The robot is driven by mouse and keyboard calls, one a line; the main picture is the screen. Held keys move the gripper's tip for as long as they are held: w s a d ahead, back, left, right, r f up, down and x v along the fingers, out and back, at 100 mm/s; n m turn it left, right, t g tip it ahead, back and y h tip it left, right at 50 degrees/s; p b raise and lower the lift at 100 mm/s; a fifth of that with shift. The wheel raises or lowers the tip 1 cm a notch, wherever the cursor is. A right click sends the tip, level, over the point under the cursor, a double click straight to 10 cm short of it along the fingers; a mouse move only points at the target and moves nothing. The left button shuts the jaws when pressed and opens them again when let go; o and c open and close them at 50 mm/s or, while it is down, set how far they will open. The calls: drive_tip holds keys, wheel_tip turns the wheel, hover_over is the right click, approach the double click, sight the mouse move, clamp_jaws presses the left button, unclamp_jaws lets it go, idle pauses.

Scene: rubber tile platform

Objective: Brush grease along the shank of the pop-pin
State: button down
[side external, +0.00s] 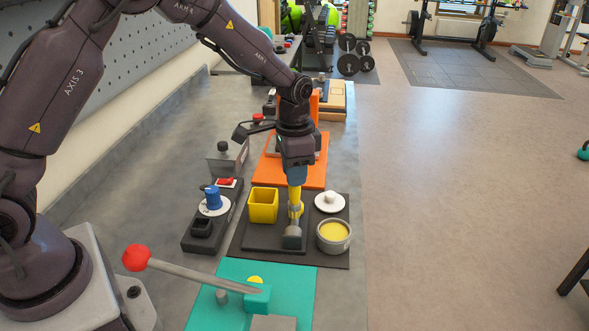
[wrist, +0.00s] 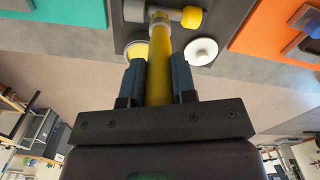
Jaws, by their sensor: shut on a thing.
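My gripper (side external: 296,181) points down over the dark tray and is shut on the yellow handle of a brush (side external: 295,199). In the wrist view the handle (wrist: 158,75) runs between the two blue-grey fingers. The brush's grey lower end (side external: 292,236) is at the tray, left of the open tin of yellow grease (side external: 334,232); I cannot tell whether it touches the tray. In the wrist view a grey part with a rounded yellow end (wrist: 191,17) shows beside the brush. I cannot tell for sure which thing is the pop-pin. A grey rod with a red ball knob (side external: 136,258) slants across the teal fixture.
The dark tray (side external: 334,261) also bears a yellow cup (side external: 263,206) and a white knobbed lid (side external: 330,202). A teal mat (side external: 205,312) lies nearer, an orange base (side external: 275,174) farther. A black holder with a blue-topped item (side external: 212,198) stands left. Bench space right of the tray is clear.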

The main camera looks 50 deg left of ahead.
drive_tip(key=shift+f, duration=0.7)
idle(1.2)
drive_tip(key=shift+w+a, duration=0.1)
drive_tip(key=shift+a, duration=0.05)
drive_tip(key=shift+w+a, duration=0.6)
drive_tip(key=shift+a, duration=0.05)
drive_tip(key=shift+s+d, duration=0.7)
drive_tip(key=shift+d, duration=0.1)
drive_tip(key=shift+w+a, duration=0.1)
drive_tip(key=shift+w+a, duration=0.6)
drive_tip(key=shift+a, duration=0.1)
drive_tip(key=shift+s+d, duration=0.1)
drive_tip(key=shift+s+d, duration=0.65)
drive_tip(key=shift+d, duration=0.05)
